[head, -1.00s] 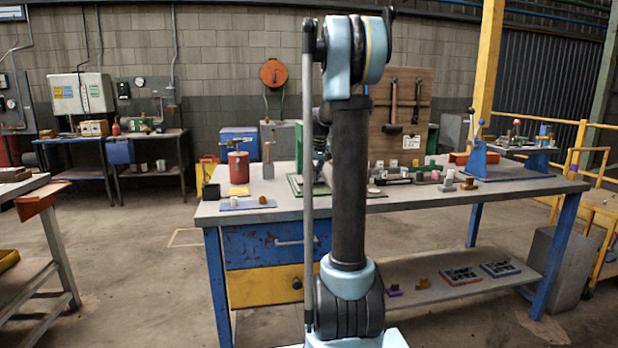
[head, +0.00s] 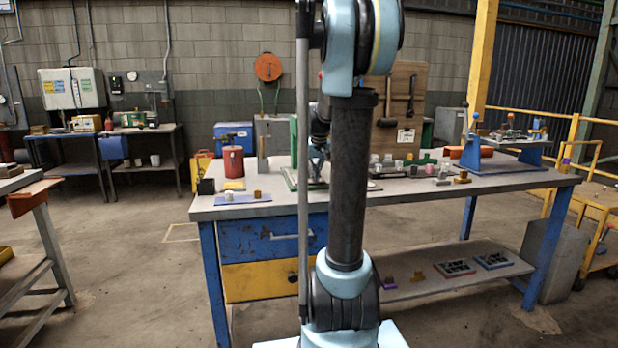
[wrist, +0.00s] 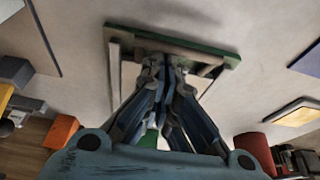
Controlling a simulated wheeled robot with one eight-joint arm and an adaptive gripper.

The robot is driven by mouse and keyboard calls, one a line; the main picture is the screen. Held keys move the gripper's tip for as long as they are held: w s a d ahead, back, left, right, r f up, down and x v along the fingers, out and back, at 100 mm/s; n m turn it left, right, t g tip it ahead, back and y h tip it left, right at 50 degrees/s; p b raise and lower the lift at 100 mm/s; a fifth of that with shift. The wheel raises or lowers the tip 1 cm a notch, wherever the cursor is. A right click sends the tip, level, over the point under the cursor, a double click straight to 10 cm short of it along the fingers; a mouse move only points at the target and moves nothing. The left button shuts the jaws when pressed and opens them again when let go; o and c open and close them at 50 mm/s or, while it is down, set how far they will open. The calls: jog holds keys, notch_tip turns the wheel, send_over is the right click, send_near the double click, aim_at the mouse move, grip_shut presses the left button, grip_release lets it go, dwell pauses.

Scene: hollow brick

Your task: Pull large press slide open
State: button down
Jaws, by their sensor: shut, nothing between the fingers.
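The large press stands on the workbench in the head view, mostly behind my arm. In the head view the gripper (head: 318,160) is partly hidden by my arm.
A red can (head: 233,162) and a blue mat (head: 243,199) with small blocks lie left of the press. Several small parts and a blue lever press (head: 476,150) stand to the right. The workbench drawers (head: 270,240) face me.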

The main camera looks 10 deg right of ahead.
jog(key=shift+r, duration=0.1)
jog(key=v, duration=0.9)
jog(key=s+a+f, duration=0.2)
jog(key=s+f, duration=0.6)
jog(key=s, duration=0.4)
jog(key=s+a+f+g, duration=0.1)
jog(key=s+a+f, duration=0.1)
jog(key=s+f, duration=0.5)
jog(key=s+a+f, duration=0.3)
jog(key=s+f, duration=0.5)
jog(key=s, duration=0.9)
jog(key=shift+f+g, duration=0.4)
jog(key=shift+w, duration=0.1)
jog(key=shift+w+a+f, duration=0.1)
jog(key=shift+w+f, duration=0.1)
jog(key=shift+w, duration=0.25)
